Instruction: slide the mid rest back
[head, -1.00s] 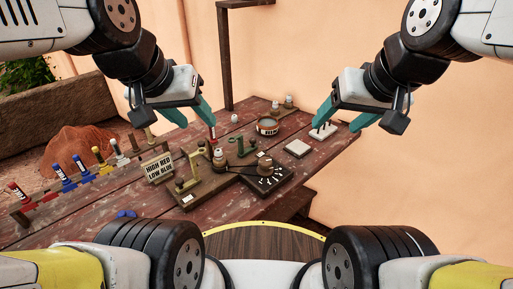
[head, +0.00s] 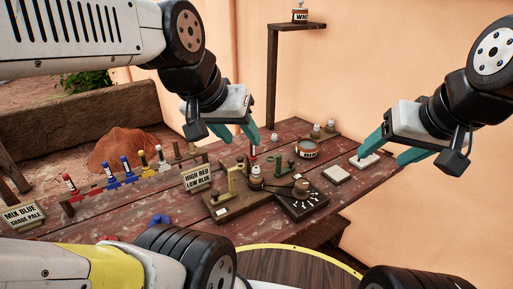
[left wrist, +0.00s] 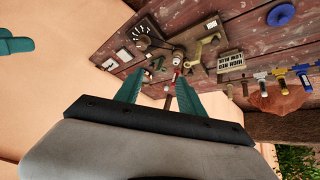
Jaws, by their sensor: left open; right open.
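A dark wooden board (head: 222,208) on the table carries a small olive-brass upright bracket (head: 233,182) and a stack of round knobs (head: 256,177). A green bracket (head: 281,168) stands behind it. Which of these is the mid rest, I cannot tell for sure. My left gripper (head: 246,142) is open, pointing down behind the board, with its fingertips close to a small red upright piece (head: 253,156). The fingers also show in the left wrist view (left wrist: 158,78), with nothing clearly between them.
A "HIGH RED LOW BLUE" sign (head: 198,179) stands left of the board. A dark dial plate (head: 304,203) and a pale tile (head: 337,174) lie to its right. A round pot (head: 307,149) is behind. Coloured tubes (head: 127,165) line the left. A post with a shelf (head: 296,26) rises behind.

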